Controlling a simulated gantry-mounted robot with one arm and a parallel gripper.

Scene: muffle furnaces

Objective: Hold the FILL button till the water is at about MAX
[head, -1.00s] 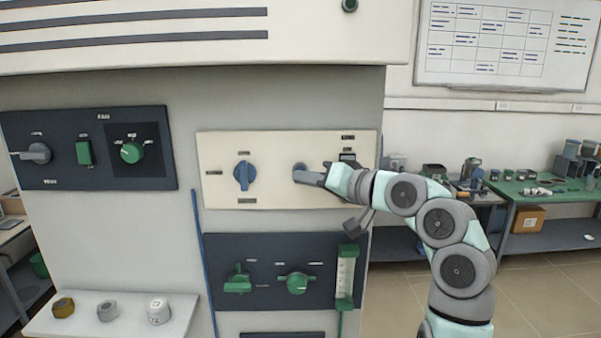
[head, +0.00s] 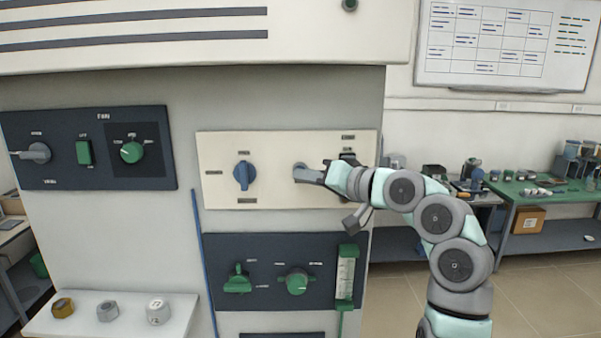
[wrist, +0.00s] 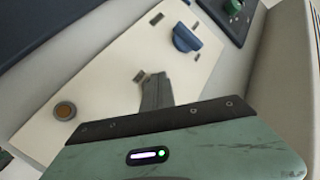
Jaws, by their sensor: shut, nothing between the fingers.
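My gripper (head: 300,173) is shut and empty, with its tip at the middle of the cream control panel (head: 220,190). In the wrist view its closed fingers (wrist: 157,88) reach to the panel beside a small dark label. I cannot tell whether they touch it. Whatever lies under the fingertips is hidden. A round orange-brown button with a grey rim (wrist: 65,111) shows apart from the fingers in the wrist view; my arm covers that side in the head view. Labels are too small to read, so I cannot tell which is FILL. A clear gauge with green ends (head: 346,272) is below right; its water level is unclear.
A blue knob (head: 244,176) is left of my gripper on the same panel. A dark panel (head: 265,245) with green valves sits below. Another dark panel (head: 65,178) is at left. A shelf (head: 185,322) holds several small parts. Benches stand at right.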

